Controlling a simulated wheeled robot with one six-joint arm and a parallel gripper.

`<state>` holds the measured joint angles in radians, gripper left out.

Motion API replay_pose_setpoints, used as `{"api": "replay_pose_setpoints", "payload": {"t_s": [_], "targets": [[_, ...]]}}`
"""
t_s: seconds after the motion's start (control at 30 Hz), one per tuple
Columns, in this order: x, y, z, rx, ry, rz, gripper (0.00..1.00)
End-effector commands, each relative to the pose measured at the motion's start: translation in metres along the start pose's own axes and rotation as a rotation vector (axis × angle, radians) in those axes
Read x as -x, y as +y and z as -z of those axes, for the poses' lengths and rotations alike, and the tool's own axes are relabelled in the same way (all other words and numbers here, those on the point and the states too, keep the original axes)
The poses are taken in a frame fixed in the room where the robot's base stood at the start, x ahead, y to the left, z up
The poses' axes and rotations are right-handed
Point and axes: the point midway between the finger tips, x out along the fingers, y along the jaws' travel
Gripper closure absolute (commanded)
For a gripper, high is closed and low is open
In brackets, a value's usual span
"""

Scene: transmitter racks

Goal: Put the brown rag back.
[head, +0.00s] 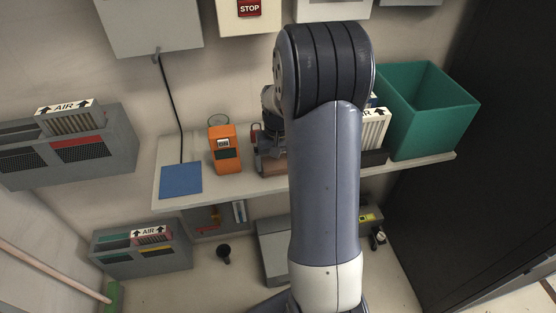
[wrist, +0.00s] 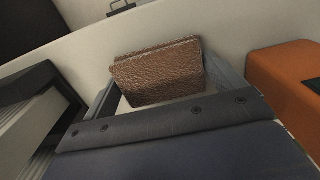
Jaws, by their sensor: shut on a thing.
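The brown rag (wrist: 158,72) is a folded, textured cloth. In the wrist view it sits between the two fingers of my gripper (wrist: 165,85), which is shut on it. In the head view the rag (head: 270,168) shows low beside my arm, in front of the shelf's back wall and right of the orange meter (head: 224,150). My gripper (head: 268,160) is there at the shelf, partly hidden behind my arm. I cannot tell whether the rag touches the shelf.
The shelf (head: 172,200) carries a blue pad (head: 181,179) at left, a white finned filter (head: 374,130) and a green bin (head: 428,112) at right. In the wrist view the orange meter (wrist: 285,75) stands close at right. Grey vented units hang at left.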

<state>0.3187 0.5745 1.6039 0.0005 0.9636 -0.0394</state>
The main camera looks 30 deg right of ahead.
Motion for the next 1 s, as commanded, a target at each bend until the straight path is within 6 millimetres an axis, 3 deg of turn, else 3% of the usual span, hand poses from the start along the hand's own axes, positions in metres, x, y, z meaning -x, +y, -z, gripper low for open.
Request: {"api": "replay_pose_setpoints", "payload": {"t_s": [0.3, 0.33, 0.4, 0.67, 0.83, 1.0], "targets": [[-0.004, 0.0, 0.0, 0.0, 0.0, 0.0, 0.28], [-0.002, 0.0, 0.0, 0.0, 0.001, 0.0, 0.08], [-0.002, 0.0, 0.0, 0.0, 0.0, 0.0, 0.02], [-0.001, 0.0, 0.0, 0.0, 0.001, 0.0, 0.0], [0.014, 0.0, 0.001, 0.0, 0.003, 0.0, 0.0], [0.05, 0.0, 0.001, 0.0, 0.006, 0.0, 0.0]]}}
